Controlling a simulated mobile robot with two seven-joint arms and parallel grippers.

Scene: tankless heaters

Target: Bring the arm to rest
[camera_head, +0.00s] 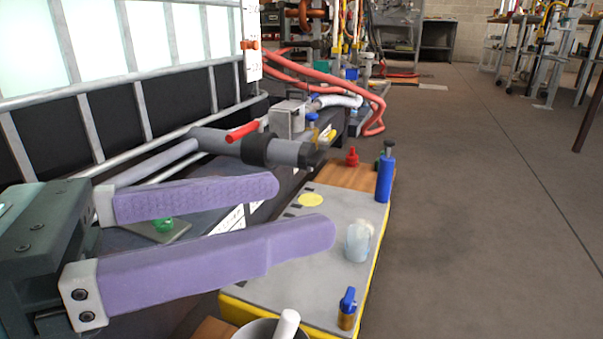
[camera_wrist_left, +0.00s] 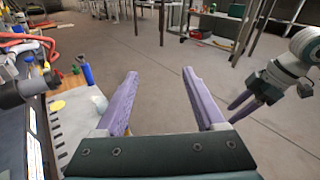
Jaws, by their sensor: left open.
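My left gripper (camera_head: 306,208) reaches in from the left of the head view. Its two purple fingers are wide apart, with nothing between them. In the left wrist view the same gripper (camera_wrist_left: 160,73) is open and empty, with the floor beyond it. My right gripper (camera_wrist_left: 230,113) shows small at the right edge of the left wrist view, its purple fingers pointing down and left. I cannot tell how far apart they are.
A grey-topped bench with a yellow edge (camera_head: 312,262) carries a blue bottle (camera_head: 385,178), a translucent cup (camera_head: 357,243) and a small blue-capped bottle (camera_head: 347,308). A caged tank (camera_head: 120,60) and a pipe with a red-handled valve (camera_head: 243,131) stand left.

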